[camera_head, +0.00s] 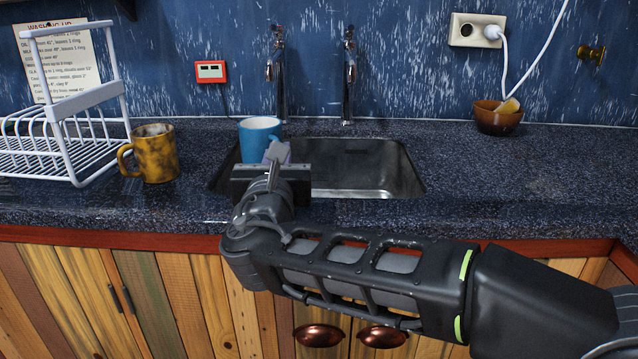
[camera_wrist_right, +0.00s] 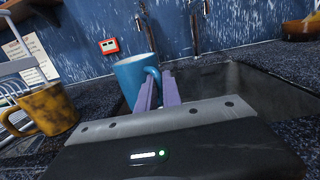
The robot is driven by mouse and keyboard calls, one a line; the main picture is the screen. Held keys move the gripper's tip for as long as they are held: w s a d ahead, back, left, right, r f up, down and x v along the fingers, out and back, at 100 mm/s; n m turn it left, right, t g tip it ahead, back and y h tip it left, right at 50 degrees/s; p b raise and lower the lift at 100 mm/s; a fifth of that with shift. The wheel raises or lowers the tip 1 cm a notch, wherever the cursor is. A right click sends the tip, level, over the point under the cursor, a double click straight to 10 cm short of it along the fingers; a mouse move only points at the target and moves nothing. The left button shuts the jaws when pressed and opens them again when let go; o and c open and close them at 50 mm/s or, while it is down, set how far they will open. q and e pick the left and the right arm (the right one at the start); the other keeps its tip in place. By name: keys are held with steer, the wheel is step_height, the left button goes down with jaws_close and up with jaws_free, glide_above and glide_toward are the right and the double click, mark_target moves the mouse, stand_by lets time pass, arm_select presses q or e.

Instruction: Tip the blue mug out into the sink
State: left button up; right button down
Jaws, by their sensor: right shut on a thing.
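The blue mug (camera_head: 259,138) stands about upright at the left end of the sink (camera_head: 398,186). In the right wrist view the mug (camera_wrist_right: 133,78) shows with its handle towards my gripper. My right gripper (camera_head: 277,153) reaches in from the right and is shut on the mug; its purple fingers (camera_wrist_right: 156,92) are at the handle. I cannot see into the mug fully, so its contents are hidden. The gripper and wrist hide the mug's lower part and the sink's left front corner. My left gripper is not in view.
A yellow-brown mug (camera_head: 156,155) stands left of the sink, next to a white dish rack (camera_head: 66,165). Two taps (camera_head: 348,75) rise behind the sink. A brown bowl (camera_head: 492,121) with something in it stands at the back right. The counter right of the sink is clear.

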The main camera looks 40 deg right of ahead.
arm_select(q)
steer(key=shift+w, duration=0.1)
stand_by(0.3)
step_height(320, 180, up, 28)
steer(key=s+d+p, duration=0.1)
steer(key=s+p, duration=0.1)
steer(key=p, duration=2.6)
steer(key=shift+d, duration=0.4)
arm_select(e)
steer(key=d+m+g+y, duration=0.4)
steer(key=d+m+y, duration=0.4)
steer(key=m+y, duration=0.1)
steer(key=shift+d+m, duration=0.3)
steer(key=shift+m, duration=0.6)
arm_select(q)
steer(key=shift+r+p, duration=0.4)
steer(key=shift+p, duration=0.1)
arm_select(e)
steer(key=shift+d+r+y, duration=0.1)
steer(key=shift+r+y, duration=0.1)
steer(key=shift+y, duration=0.1)
